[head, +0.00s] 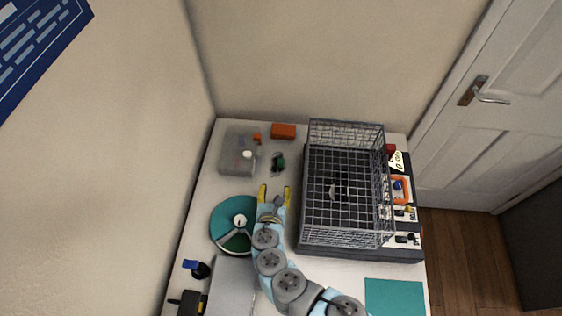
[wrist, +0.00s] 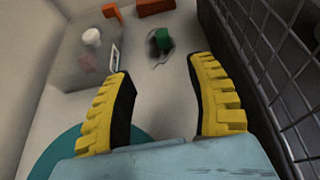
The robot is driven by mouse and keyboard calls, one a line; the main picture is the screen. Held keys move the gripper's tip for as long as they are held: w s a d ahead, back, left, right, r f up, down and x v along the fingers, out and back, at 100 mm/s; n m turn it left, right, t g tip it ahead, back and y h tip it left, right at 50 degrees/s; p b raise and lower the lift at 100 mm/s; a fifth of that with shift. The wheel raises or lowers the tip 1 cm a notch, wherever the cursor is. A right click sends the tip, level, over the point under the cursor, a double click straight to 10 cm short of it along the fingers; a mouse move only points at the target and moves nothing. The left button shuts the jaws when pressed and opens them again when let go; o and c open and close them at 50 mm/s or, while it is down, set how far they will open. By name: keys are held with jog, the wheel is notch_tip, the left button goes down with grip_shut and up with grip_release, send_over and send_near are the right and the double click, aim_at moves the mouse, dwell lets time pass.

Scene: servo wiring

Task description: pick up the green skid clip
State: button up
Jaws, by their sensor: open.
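The green skid clip (head: 280,161) is a small dark green piece on the white table, at the upper middle in the head view. A dark, thin outline shows around or under it. In the wrist view the green clip (wrist: 162,40) lies beyond the fingertips, at the top between the two fingers. My gripper (head: 274,190) has yellow ribbed fingers spread apart, with nothing between them. It also shows in the wrist view (wrist: 161,75). It is apart from the clip, on the near side of it.
A wire basket (head: 345,190) stands close to the right. A translucent grey box (head: 236,158) with a white knob lies left of the clip. Orange blocks (head: 283,131) lie behind. A teal round dish (head: 222,215) sits left of my gripper. Bare table lies around the clip.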

aim_at(280, 164)
jog(key=b+x, duration=0.1)
jog(key=x, duration=0.2)
jog(key=shift+w+f, duration=0.2)
jog(key=shift+w, duration=0.1)
jog(key=shift+b+x, duration=0.45)
jog(key=shift+x, duration=3)
jog(key=shift+b+x, duration=0.4)
jog(key=shift+x, duration=1.35)
jog(key=shift+f+b+x, duration=0.2)
jog(key=shift+b+x, duration=0.1)
jog(key=shift+x, duration=0.9)
jog(key=shift+d, duration=0.1)
jog(key=shift+s, duration=0.1)
jog(key=c, duration=1)
